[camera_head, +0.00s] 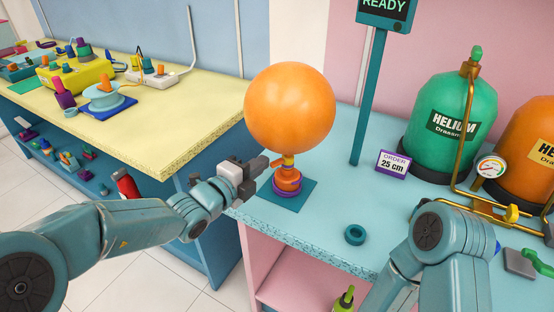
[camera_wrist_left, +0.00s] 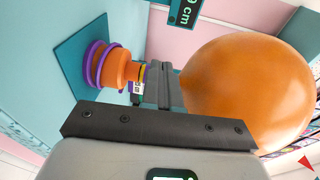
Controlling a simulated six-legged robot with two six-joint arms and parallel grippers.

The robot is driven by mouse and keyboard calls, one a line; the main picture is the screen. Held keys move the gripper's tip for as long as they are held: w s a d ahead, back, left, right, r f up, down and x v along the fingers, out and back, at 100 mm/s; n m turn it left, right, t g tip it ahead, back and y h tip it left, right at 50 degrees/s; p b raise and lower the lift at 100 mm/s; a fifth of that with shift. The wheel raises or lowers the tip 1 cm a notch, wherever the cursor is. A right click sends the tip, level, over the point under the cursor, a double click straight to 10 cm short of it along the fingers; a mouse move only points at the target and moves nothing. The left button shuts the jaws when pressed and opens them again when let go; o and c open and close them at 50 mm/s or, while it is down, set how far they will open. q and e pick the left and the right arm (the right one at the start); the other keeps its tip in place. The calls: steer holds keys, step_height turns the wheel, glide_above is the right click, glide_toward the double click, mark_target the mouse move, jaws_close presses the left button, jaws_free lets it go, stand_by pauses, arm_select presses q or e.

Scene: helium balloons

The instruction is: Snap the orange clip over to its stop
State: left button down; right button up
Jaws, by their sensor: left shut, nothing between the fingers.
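An orange balloon (camera_head: 290,107) stands upright on an orange nozzle (camera_head: 287,181) with a purple ring, on a dark teal square plate (camera_head: 288,196). A small orange piece (camera_head: 276,162), which looks like the clip, sits at the balloon's neck beside my left fingertips. My left gripper (camera_head: 262,166) is shut and empty, at the left of the neck. In the left wrist view its fingers (camera_wrist_left: 158,85) lie between the nozzle (camera_wrist_left: 116,68) and the balloon (camera_wrist_left: 250,92); they hide part of the neck, and I cannot tell whether they touch the clip. My right gripper is out of view.
A green helium tank (camera_head: 450,120) and an orange tank (camera_head: 525,150) stand at the right with brass pipes. A "25 cm" order sign (camera_head: 392,164) and a teal post (camera_head: 368,100) stand behind. A teal ring (camera_head: 355,235) lies on the table front.

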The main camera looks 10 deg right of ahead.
mark_target(276, 165)
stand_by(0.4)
arm_select(q)
steer(key=shift+s+d+b, duration=0.35)
steer(key=shift+s+b, duration=0.1)
steer(key=shift+s, duration=0.15)
steer(key=shift+s+d+b, duration=0.45)
steer(key=shift+s, duration=0.05)
steer(key=shift+s+d, duration=0.1)
steer(key=shift+d, duration=0.05)
stand_by(0.3)
steer(key=shift+s+d+b, duration=0.3)
steer(key=shift+d+b, duration=0.1)
steer(key=shift+d, duration=0.05)
steer(key=shift+d, duration=0.1)
